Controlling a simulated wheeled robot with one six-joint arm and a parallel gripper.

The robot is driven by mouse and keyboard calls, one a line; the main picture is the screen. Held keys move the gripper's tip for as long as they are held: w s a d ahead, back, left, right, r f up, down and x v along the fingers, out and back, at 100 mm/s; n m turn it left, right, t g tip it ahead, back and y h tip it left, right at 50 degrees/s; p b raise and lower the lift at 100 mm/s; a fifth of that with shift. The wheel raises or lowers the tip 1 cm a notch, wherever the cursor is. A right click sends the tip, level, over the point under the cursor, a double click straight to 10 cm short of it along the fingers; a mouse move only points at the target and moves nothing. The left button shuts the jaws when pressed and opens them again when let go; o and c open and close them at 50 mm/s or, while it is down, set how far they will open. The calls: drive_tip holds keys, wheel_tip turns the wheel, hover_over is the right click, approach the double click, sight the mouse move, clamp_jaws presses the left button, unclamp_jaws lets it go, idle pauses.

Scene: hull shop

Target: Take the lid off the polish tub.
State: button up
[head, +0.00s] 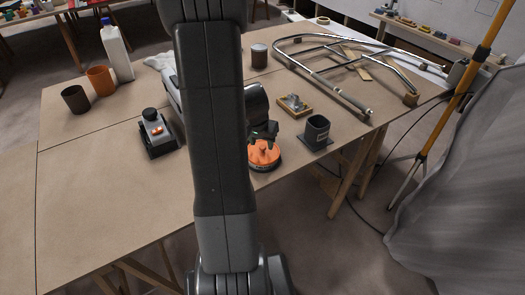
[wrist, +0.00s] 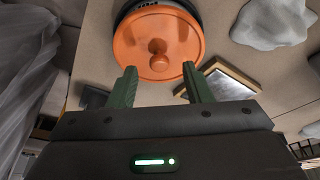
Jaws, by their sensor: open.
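The polish tub stands on the table with its orange lid (head: 264,153) on top, partly hidden behind my arm in the head view. In the wrist view the round orange lid (wrist: 158,40) with its central knob (wrist: 158,55) lies just beyond my fingertips. A dark rim of the tub (wrist: 130,8) shows at the lid's upper edge there. My gripper (wrist: 158,82) is open and empty, its two green fingers apart, with the knob lined up between them but slightly beyond the tips. In the head view my gripper (head: 262,135) is close above the lid.
A grey square holder (head: 317,132) stands right of the tub, and a small framed block (head: 295,104) lies behind it. A dark device (head: 156,133), two cups (head: 100,79) and a white bottle (head: 116,50) are at left. A metal frame (head: 345,60) lies at the back right.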

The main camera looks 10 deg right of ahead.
drive_tip(key=shift+x, duration=1.15)
drive_tip(key=shift+c, duration=0.5)
clamp_jaws()
drive_tip(key=shift+r, duration=0.1)
